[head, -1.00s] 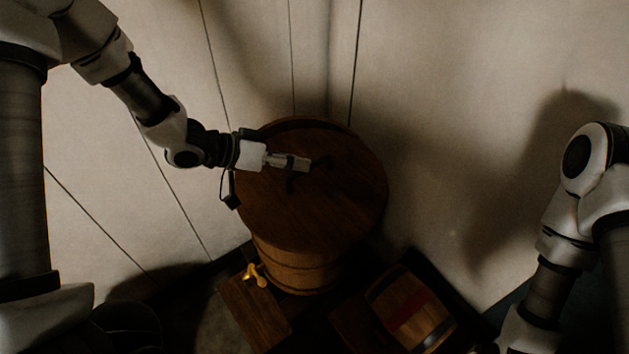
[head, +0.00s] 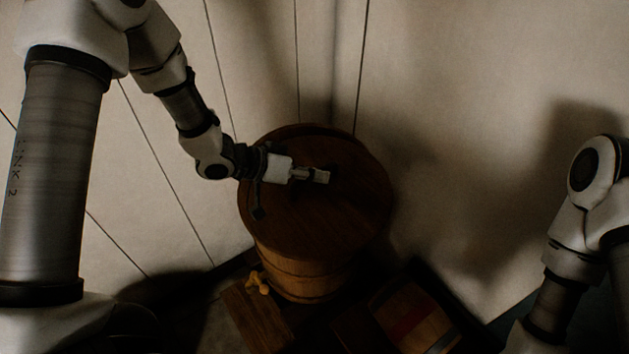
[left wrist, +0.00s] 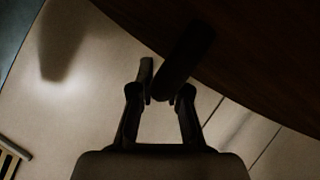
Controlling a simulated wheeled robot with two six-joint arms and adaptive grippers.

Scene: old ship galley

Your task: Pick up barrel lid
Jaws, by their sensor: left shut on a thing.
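The round dark wooden lid (head: 325,225) lies on top of a large wooden barrel (head: 305,275) in the head view. It also fills the upper right of the left wrist view (left wrist: 270,60). My left gripper (head: 324,177) is over the middle of the lid. In the left wrist view its two fingers (left wrist: 161,98) are shut on a dark bar, the lid's handle (left wrist: 190,58), which stands out from the lid. Whether the lid has lifted off the rim is unclear. My right arm shows at the right, but its gripper is out of the picture.
A yellow tap (head: 258,282) is on the barrel's lower left side, above a wooden block (head: 257,318). A smaller barrel with a red band (head: 412,318) lies at the lower right. Pale panelled walls (head: 450,90) stand close behind the large barrel.

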